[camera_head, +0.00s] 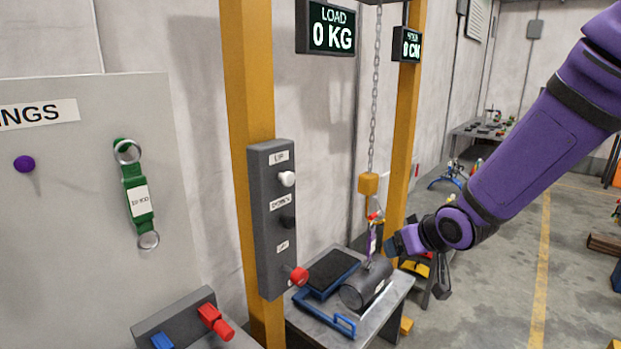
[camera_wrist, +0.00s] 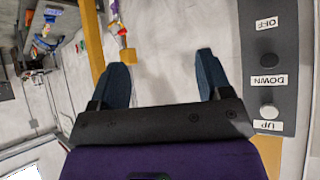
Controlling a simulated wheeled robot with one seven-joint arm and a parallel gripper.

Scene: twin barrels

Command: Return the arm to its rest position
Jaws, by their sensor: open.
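My purple arm (camera_head: 540,140) reaches in from the upper right in the head view. My gripper (camera_head: 392,245) is at its lower left end, in front of or beside the hoist's load area. In the wrist view my gripper (camera_wrist: 163,72) shows two dark blue fingers spread wide apart with nothing between them. Behind them is bare pale wall or floor; I cannot tell which. A dark barrel (camera_head: 366,287) lies on the bench, below and left of my gripper. A purple sling (camera_head: 372,243) runs between the hook block (camera_head: 368,183) and the barrel.
A grey control box (camera_head: 277,220) with UP, DOWN and OFF buttons hangs on the yellow post (camera_head: 247,90); the box also shows at right in the wrist view (camera_wrist: 270,85). The load display (camera_head: 331,27) reads 0 KG. A green sling (camera_head: 137,195) hangs on the left board.

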